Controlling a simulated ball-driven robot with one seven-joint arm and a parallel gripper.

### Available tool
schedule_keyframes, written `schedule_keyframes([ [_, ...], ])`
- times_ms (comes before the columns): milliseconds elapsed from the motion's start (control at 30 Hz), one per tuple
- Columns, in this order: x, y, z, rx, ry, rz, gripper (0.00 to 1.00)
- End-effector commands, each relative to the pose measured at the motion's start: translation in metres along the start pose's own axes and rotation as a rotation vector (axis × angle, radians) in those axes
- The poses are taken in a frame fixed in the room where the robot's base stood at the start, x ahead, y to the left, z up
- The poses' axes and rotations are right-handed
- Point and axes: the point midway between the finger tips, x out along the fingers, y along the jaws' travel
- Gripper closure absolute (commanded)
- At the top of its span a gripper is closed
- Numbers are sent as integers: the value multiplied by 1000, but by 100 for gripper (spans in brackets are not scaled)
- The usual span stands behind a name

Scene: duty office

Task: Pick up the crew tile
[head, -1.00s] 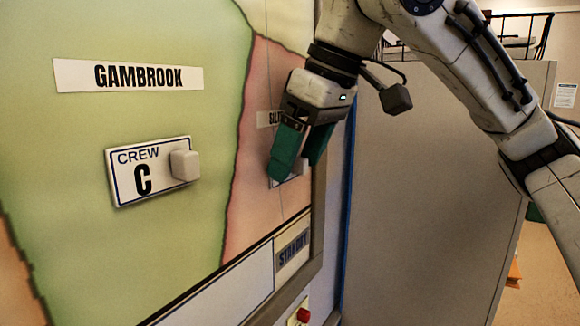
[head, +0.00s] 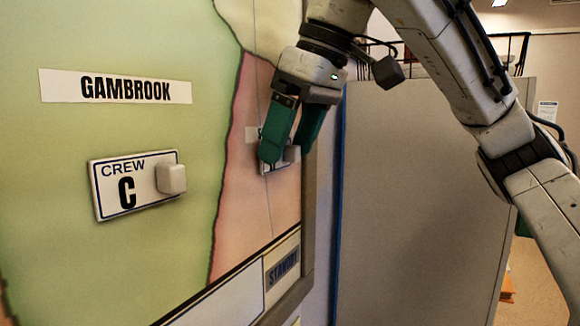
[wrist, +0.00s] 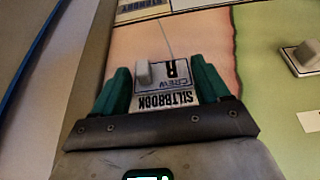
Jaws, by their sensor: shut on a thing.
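A white crew tile (head: 267,168) with a pale knob (head: 291,154) is at the pink area of the wall map, partly hidden by my gripper (head: 284,152). In the wrist view, the tile (wrist: 181,88) shows upside down, with "CREW" and what looks like an "R", between the green fingers of my gripper (wrist: 163,82). My gripper is shut on this tile, the fingers at its two sides. Whether the tile still touches the board cannot be told.
A "SILTBROOK" label (wrist: 168,101) lies beside the held tile. A raised frame (head: 307,200) edges the board close to the right of my gripper. A "STANDBY" label (head: 283,265) is below. A grey partition (head: 420,200) stands to the right.

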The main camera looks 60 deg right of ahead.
Motion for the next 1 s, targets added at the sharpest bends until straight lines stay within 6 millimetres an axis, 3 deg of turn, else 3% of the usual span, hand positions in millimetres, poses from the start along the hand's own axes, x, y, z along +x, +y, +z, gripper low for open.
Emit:
schedule_keyframes([
  [167,-27,-1,-12,-1,3,-2,63],
  [700,-80,1,122,6,2,4,63],
  [1000,-98,0,162,3,0,0,63],
])
